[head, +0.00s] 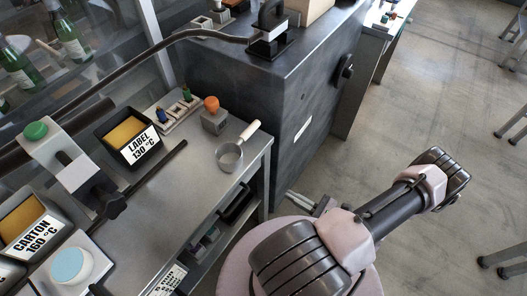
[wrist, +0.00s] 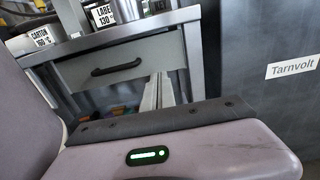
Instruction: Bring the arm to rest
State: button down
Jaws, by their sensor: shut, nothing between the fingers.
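My gripper (head: 293,195) shows in the head view as a small grey end poking out past my own pale arm links, in front of the dark cabinet and beside the bench's right end. In the wrist view my gripper (wrist: 160,80) shows as two pale fingers side by side, shut and empty. The fingers point toward the bench front and appear to touch nothing. Part of the gripper is hidden by my arm in the head view.
The bench (head: 187,205) holds a LABEL box (head: 139,147), a CARTON box (head: 33,231), a steel pan (head: 229,158) and an orange-knobbed stamp (head: 213,120). A grey drawer (wrist: 125,58) faces the wrist view. The dark cabinet (head: 300,85) stands close right. Open floor (head: 430,100) lies right.

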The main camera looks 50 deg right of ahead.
jog(key=w+a+r+n+g+y, duration=0.4)
jog(key=w+r+n+g, duration=0.15)
jog(key=r+n, duration=0.3)
jog(key=w+a+r+n+g+y, duration=0.45)
jog(key=r+n+g, duration=0.25)
jog(key=r, duration=0.2)
jog(key=s+a+r+n+h, duration=0.1)
jog(key=a+r+n+h, duration=0.7)
jog(key=a+r+n, duration=0.7)
jog(key=a+r, duration=0.4)
jog(key=shift+s+a+r, duration=0.25)
jog(key=shift+s+a, duration=0.15)
